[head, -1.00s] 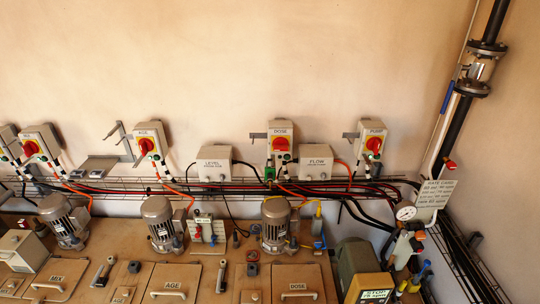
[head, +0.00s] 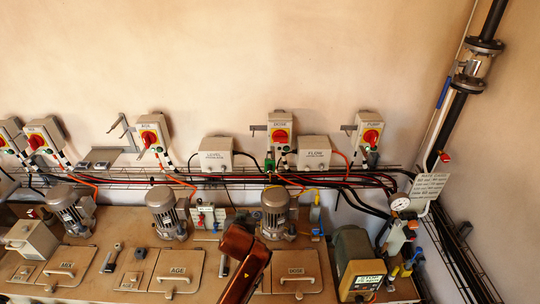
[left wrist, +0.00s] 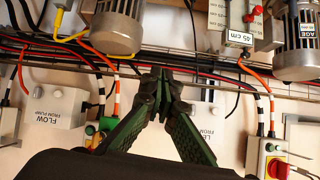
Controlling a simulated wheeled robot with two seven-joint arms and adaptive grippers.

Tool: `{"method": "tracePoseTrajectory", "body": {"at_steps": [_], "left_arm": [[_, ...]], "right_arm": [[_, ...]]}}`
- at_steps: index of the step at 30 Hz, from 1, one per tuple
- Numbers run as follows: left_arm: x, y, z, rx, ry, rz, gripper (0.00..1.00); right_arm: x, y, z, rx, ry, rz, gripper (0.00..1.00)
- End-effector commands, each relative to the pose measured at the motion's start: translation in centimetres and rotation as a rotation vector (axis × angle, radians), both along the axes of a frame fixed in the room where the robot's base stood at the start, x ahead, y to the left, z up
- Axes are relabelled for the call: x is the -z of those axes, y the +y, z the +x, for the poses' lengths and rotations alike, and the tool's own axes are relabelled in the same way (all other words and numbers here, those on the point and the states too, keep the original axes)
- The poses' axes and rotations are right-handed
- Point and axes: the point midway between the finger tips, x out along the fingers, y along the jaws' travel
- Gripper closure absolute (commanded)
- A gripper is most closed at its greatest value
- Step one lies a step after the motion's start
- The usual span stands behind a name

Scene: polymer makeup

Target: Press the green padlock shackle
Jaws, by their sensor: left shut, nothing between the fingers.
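The green padlock (head: 269,164) is small and hangs just below the left side of the DOSE isolator (head: 280,130), between the LEVEL and FLOW boxes. Its shackle is too small to make out. In the left wrist view, which is upside down, a green body (left wrist: 107,125) shows left of my left gripper (left wrist: 160,76), partly behind a finger. The left gripper's dark green fingers are shut and empty, pointing toward the cable tray. My right gripper is in neither view.
The LEVEL box (head: 216,154) and FLOW box (head: 313,152) flank the padlock. A wire cable tray (head: 230,178) with black, red and orange cables runs below. Motors, including one (head: 275,212), stand on the bench. The wall above is clear.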

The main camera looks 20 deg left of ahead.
Motion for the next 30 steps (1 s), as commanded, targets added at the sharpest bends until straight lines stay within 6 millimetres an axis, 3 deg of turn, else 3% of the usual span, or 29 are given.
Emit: {"method": "tracePoseTrajectory", "body": {"at_steps": [1, 6, 9, 12, 16, 26, 30], "left_arm": [[-4.5, -1.3, 2.1, -0.007, -0.071, 0.001, 1.0], [-15.1, -4.7, 6.2, -0.042, -0.248, -0.001, 1.0], [-19.6, -6.1, 7.3, -0.054, -0.321, -0.004, 1.0], [-22.2, -7.0, 7.8, -0.062, -0.365, -0.007, 1.0], [-23.6, -7.4, 8.0, -0.067, -0.387, -0.007, 1.0], [-23.5, -7.4, 8.1, -0.067, -0.387, -0.007, 1.0], [-23.4, -7.1, 9.0, -0.066, -0.385, -0.005, 1.0]], "right_arm": [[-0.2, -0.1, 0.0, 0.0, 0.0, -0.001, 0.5], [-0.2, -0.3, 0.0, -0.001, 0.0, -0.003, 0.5], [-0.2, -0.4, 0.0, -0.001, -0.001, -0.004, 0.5], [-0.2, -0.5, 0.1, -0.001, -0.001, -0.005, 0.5], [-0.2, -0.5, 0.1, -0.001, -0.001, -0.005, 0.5], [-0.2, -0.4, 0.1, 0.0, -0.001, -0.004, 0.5], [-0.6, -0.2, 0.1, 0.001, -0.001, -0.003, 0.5]]}}
